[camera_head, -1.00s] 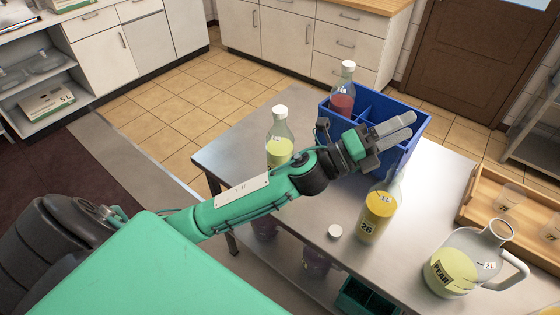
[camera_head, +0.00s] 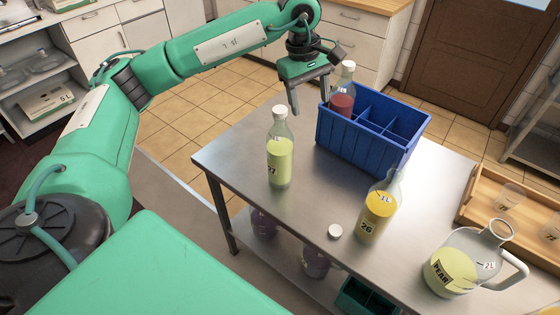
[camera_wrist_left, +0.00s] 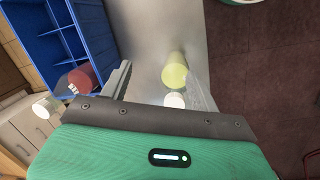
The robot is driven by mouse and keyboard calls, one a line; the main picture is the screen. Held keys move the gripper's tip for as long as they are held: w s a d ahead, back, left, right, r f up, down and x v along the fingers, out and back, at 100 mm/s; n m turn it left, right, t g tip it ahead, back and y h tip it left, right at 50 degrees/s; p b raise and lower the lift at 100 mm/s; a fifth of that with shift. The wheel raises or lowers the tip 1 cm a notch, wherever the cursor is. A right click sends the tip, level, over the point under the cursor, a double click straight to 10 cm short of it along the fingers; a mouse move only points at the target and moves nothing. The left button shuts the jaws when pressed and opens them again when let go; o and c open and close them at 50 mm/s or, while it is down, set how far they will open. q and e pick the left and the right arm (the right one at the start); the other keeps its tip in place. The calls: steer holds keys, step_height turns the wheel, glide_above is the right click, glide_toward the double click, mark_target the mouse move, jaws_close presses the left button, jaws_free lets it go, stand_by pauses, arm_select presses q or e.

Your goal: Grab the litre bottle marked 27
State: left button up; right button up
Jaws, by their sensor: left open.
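The bottle marked 27 (camera_head: 279,160) stands upright on the steel table, with pale yellow-green liquid and a white cap. It also shows in the left wrist view (camera_wrist_left: 174,76), between the fingers and beyond them. My left gripper (camera_head: 309,95) is open and empty, pointing down above the table's far edge, behind and to the right of bottle 27 and beside the blue crate. Its fingers show in the left wrist view (camera_wrist_left: 160,90). My right gripper is not in view.
The blue divided crate (camera_head: 357,143) holds a bottle of red liquid (camera_head: 343,104) near the gripper. A bottle marked 26 (camera_head: 377,211), a loose white cap (camera_head: 335,231) and a jug (camera_head: 455,272) stand to the right. A wooden tray (camera_head: 480,218) is at the far right.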

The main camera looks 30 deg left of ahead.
mark_target(280, 109)
arm_select(q)
steer(key=a+r+y, duration=0.3)
steer(key=a+r, duration=0.1)
steer(key=a, duration=0.4)
steer(key=f, duration=0.3)
steer(key=f+p, duration=0.1)
steer(key=f, duration=0.1)
steer(key=f+p, duration=0.1)
steer(key=f, duration=0.2)
steer(key=shift+w+a+f, duration=0.15)
steer(key=shift+a+f, duration=0.15)
steer(key=shift+a, duration=0.1)
steer(key=shift+w+d+f+p, duration=0.1)
steer(key=shift+f+p, duration=0.4)
steer(key=shift+p, duration=0.1)
steer(key=f+p, duration=0.1)
steer(key=f, duration=0.2)
steer(key=shift+w+f+p, duration=0.2)
steer(key=shift+p, duration=0.2)
steer(key=shift+f, duration=0.55)
jaws_close()
steer(key=shift+w+r, duration=0.1)
steer(key=shift+r, duration=0.05)
